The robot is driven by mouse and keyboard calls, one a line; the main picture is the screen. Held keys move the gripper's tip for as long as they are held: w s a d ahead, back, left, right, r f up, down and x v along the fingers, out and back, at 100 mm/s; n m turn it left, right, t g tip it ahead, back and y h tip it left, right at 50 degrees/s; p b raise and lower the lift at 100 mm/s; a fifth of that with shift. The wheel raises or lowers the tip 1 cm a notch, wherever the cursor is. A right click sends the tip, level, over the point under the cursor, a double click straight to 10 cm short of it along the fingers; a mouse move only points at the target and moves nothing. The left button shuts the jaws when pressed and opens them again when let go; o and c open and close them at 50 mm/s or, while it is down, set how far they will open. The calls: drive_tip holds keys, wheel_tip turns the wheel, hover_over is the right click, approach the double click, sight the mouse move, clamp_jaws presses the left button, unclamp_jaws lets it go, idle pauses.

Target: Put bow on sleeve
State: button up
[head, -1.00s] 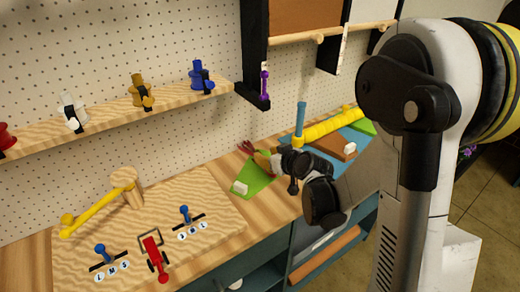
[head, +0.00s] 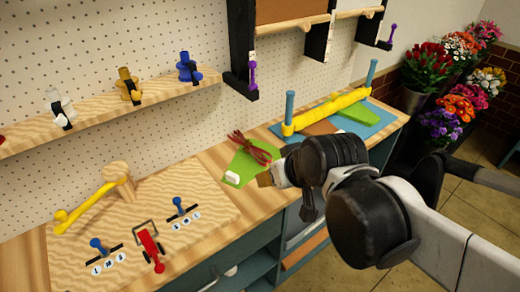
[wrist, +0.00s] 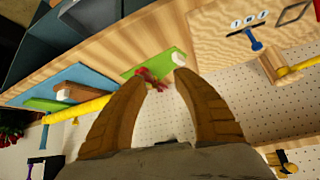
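A green sleeve (head: 238,172) with a white tag lies on the wooden counter, in the middle of the head view. A red, stringy bow (head: 254,147) lies across its upper part. My gripper (head: 265,180) is just in front and to the right of the sleeve, its tan fingertips near the sleeve's edge. In the wrist view, the two tan fingers of my gripper (wrist: 160,78) are spread apart with nothing clamped between them. The red bow (wrist: 151,79) and the green sleeve (wrist: 146,65) show beyond the gap. Part of the bow is hidden by a finger.
A wooden board (head: 120,240) with levers and a yellow-handled arm (head: 95,203) is at left. A blue mat (head: 375,125) with a yellow roll (head: 325,112) is at back right. A shelf (head: 100,108) with spools runs along the pegboard. Flowers (head: 455,80) stand far right.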

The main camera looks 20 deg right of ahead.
drive_tip(key=shift+m+g+h, duration=0.4)
drive_tip(key=s, duration=0.5)
drive_tip(key=shift+d, duration=0.4)
